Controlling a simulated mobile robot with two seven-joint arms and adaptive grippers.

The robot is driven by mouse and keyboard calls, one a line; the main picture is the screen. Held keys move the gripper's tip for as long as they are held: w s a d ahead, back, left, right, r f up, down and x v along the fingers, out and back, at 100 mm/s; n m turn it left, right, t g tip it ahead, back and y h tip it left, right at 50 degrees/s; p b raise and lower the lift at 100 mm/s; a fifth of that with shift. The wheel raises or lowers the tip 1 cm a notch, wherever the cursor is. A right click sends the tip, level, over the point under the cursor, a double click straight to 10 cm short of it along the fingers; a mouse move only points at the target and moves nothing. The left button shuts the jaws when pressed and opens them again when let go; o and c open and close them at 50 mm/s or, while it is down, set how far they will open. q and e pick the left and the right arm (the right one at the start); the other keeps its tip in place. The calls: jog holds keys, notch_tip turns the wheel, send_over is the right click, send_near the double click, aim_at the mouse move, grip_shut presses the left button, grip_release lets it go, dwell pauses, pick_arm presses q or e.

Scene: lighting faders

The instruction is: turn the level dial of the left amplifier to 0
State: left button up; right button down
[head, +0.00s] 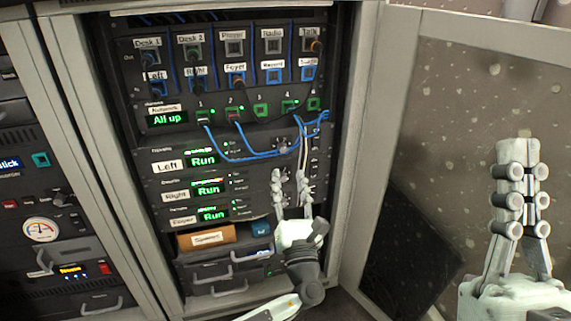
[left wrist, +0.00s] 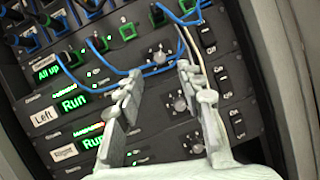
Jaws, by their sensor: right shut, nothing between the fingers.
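The left amplifier (head: 167,166) is the rack unit labelled "Left" with a green "Run" display. My left gripper (head: 291,176) is open and empty, in front of the amplifiers, below the dial in the head view. In the left wrist view its fingertips (left wrist: 160,72) appear apart from the dial. My right gripper (head: 519,145) is shut and empty at the far right.
Blue cables (head: 240,157) and a pale cable hang across the upper panel close to the dial. The "Right" amplifier (head: 176,196) and "Foyer" amplifier sit below. An open cabinet door (head: 425,110) stands at right, behind my right gripper.

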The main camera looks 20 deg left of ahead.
aim_at(284, 151)
pick_arm(q)
jog(key=x, duration=0.7)
jog(key=shift+a+f, duration=0.1)
jog(key=shift+a, duration=0.05)
jog(key=shift+c, duration=0.5)
grip_shut()
